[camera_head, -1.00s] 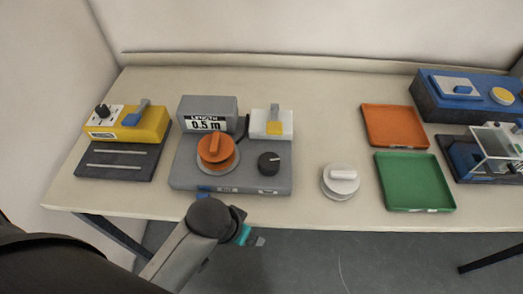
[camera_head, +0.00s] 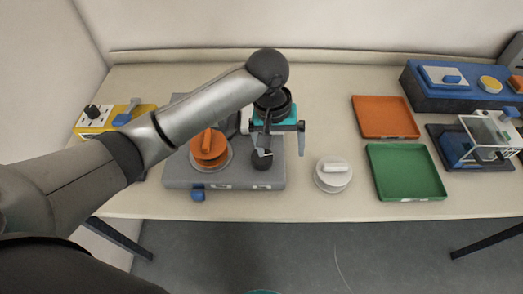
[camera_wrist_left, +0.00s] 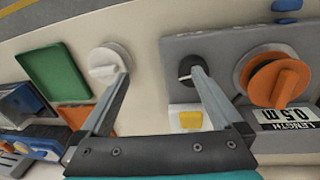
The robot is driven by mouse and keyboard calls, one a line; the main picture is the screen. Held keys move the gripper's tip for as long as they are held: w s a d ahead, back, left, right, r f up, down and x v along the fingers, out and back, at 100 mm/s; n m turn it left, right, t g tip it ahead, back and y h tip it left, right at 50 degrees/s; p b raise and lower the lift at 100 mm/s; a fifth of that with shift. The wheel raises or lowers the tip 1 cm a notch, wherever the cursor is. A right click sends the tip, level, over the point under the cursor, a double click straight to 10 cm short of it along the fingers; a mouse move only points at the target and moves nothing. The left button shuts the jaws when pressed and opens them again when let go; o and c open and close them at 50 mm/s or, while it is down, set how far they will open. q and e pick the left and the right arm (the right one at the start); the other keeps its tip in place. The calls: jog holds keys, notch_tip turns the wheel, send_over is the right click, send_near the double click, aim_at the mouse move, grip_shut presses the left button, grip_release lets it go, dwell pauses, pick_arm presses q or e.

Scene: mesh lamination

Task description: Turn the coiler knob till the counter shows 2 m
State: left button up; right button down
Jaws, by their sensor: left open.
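The grey coiler (camera_head: 180,178) stands on the table with an orange spool (camera_head: 208,145) and a small black knob (camera_head: 261,163). In the left wrist view, the coiler's counter (camera_wrist_left: 284,115) reads 0.5 m; in the head view my arm hides it. My left gripper (camera_head: 283,150) is open and empty, over the coiler's right end. In the left wrist view its fingers (camera_wrist_left: 160,72) are wide apart. One fingertip overlaps the black knob (camera_wrist_left: 188,68), and I cannot tell whether they touch. The knob is not between the fingers. My right gripper is not in view.
A white round piece with a handle (camera_head: 333,173) lies right of the coiler. Orange (camera_head: 385,134) and green (camera_head: 405,190) trays are farther right, beside blue equipment (camera_head: 425,95). A yellow device (camera_head: 90,128) is partly hidden at left. The table's front strip is mostly clear.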

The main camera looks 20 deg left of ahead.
aim_at(262, 159)
pick_arm(q)
jog(key=w+a+r+n+y, duration=0.2)
jog(key=w+a+r+n, duration=0.1)
jog(key=a+r, duration=0.25)
jog(key=shift+g, duration=0.3)
jog(key=f+b, duration=0.1)
jog(key=f, duration=0.6)
jog(key=f+b, duration=0.2)
jog(key=f, duration=0.5)
jog(key=shift+w+d+f, duration=0.1)
jog(key=shift+w+f, duration=0.1)
jog(key=shift+f, duration=0.1)
jog(key=shift+c, duration=0.2)
